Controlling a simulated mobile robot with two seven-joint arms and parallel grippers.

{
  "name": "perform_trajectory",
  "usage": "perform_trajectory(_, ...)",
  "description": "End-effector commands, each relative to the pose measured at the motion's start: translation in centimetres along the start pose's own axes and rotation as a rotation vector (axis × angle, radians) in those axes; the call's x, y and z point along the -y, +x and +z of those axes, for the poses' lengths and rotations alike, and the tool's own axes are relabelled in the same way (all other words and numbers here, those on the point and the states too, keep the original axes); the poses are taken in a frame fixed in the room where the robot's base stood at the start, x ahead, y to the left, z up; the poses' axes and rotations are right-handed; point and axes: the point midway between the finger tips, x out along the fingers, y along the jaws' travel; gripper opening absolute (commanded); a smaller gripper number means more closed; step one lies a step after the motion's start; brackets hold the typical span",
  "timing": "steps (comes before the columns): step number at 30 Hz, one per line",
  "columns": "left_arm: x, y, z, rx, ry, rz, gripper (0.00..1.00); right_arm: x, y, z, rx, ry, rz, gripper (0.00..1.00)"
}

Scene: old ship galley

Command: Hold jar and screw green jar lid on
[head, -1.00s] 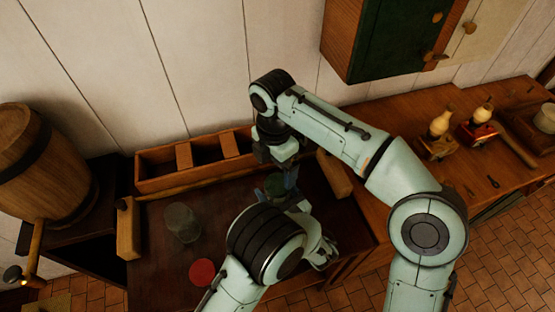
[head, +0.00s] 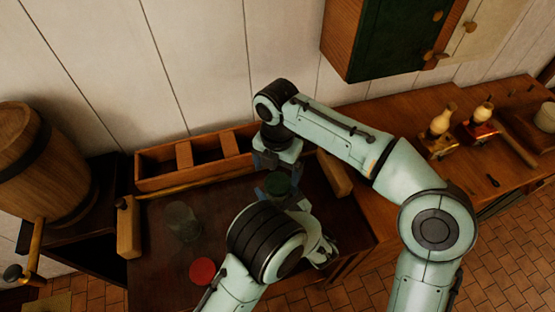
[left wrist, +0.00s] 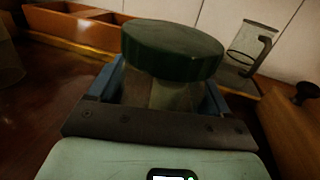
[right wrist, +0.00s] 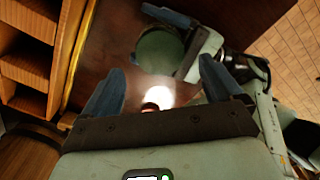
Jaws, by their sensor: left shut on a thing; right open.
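A green lid (head: 278,184) sits on top of a clear jar (left wrist: 170,95), seen close up in the left wrist view. My left gripper (left wrist: 165,85) is shut on the jar, its blue fingers on either side below the lid (left wrist: 172,50). The jar appears upright; its lower part is hidden. I cannot tell how tightly the lid sits. My right gripper (right wrist: 163,85) is open and empty, its fingers apart from the lid (right wrist: 160,50). In the head view it hangs just behind and above the lid.
A second glass jar (head: 183,221) and a red lid (head: 202,271) are on the dark table to the left. A wooden compartment box (head: 195,160) lines the back. A wooden block (head: 128,228) stands at left. A glass mug (left wrist: 252,45) shows in the left wrist view.

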Motion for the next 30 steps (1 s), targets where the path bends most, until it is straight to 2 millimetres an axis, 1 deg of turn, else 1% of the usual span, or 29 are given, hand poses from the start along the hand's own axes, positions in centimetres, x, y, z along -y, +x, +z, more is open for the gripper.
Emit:
perform_trajectory(1,0.0,0.0,0.0,0.0,0.0,0.0,0.0,0.1,0.9,0.0,-0.001,0.001,-0.004,0.93)
perform_trajectory(3,0.0,0.0,0.0,0.0,0.0,0.0,0.0,0.1,2.0,0.0,-0.001,0.0,-0.003,0.93)
perform_trajectory(9,0.0,0.0,0.0,0.0,0.0,0.0,0.0,0.0,4.2,0.0,-0.001,0.001,-0.002,0.93)
perform_trajectory(14,0.0,0.0,0.0,0.0,0.0,0.0,0.0,0.0,4.9,0.0,0.0,0.001,0.0,0.93)
perform_trajectory(21,0.0,0.0,0.0,0.0,0.0,0.0,0.0,0.0,4.9,0.0,0.0,0.001,0.001,0.93)
perform_trajectory(23,0.0,0.0,0.0,0.0,0.0,0.0,0.0,0.0,4.9,0.0,0.0,0.001,0.001,0.73)
perform_trajectory(24,0.0,0.0,0.0,0.0,0.0,0.0,0.0,0.0,4.9,0.0,0.0,0.001,0.001,0.6)
perform_trajectory(26,0.0,0.0,0.0,0.0,0.0,0.0,0.0,0.0,4.8,0.0,0.0,0.001,0.001,0.41)
perform_trajectory(27,0.0,0.0,0.0,0.0,0.0,0.0,0.0,0.0,4.8,0.0,0.0,0.001,0.001,0.35)
perform_trajectory(30,0.0,0.0,0.0,0.0,0.0,0.0,0.0,0.0,4.8,0.0,0.0,0.015,0.001,0.35)
